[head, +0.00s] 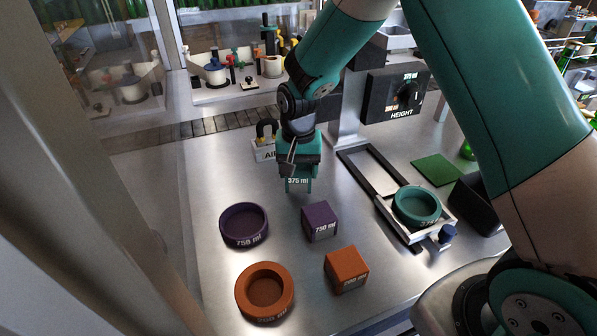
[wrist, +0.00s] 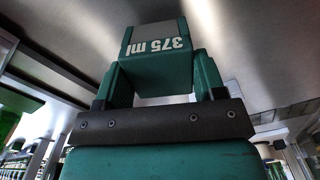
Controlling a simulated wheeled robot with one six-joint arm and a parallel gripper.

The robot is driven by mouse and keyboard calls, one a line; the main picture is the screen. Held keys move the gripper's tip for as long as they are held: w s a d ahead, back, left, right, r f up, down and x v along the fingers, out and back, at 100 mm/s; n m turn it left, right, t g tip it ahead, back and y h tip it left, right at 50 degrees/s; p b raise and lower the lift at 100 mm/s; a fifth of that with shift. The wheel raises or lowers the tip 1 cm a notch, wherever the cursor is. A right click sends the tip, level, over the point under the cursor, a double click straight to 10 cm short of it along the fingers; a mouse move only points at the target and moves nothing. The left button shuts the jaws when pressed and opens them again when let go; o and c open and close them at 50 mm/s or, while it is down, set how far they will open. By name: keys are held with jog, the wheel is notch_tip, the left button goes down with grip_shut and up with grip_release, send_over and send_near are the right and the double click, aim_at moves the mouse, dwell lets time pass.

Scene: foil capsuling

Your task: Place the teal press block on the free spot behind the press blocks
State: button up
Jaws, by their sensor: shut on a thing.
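The teal press block, marked 375 ml, is held between the two fingers of my gripper (head: 297,186). In the wrist view the teal press block (wrist: 155,41) sits between the teal fingers of my gripper (wrist: 155,70), its label facing the camera. In the head view my gripper mostly covers the block. It is behind the purple press block (head: 320,221) and the orange press block (head: 346,269), which stand on the metal table. I cannot tell whether the held block touches the table.
A purple ring (head: 243,225) and an orange ring (head: 265,291) lie left of the blocks. A teal ring (head: 416,205) sits in the slide frame at right. A green pad (head: 437,169) and the HEIGHT dial box (head: 392,95) are further back. A padlock-like item (head: 265,142) stands behind my gripper.

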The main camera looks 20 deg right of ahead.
aim_at(298, 169)
jog(key=shift+f, duration=1)
jog(key=shift+f, duration=0.2)
jog(key=o, duration=1)
jog(key=shift+c, duration=0.2)
jog(key=shift+r, duration=0.15)
notch_tip(298, 169, up, 12)
jog(key=b, duration=0.3)
jog(key=s+a+r+n+y, duration=0.1)
jog(key=s+n, duration=0.3)
jog(key=s, duration=0.5)
jog(key=s+a+r+n+y, duration=0.1)
jog(key=s+a+r+n, duration=0.1)
jog(key=s, duration=0.7)
jog(key=s+a+r+n+y, duration=0.2)
jog(key=s+r+n, duration=0.2)
jog(key=s, duration=0.5)
jog(key=shift+a+r+n, duration=0.15)
jog(key=shift+r+n, duration=0.2)
jog(key=shift+n, duration=0.45)
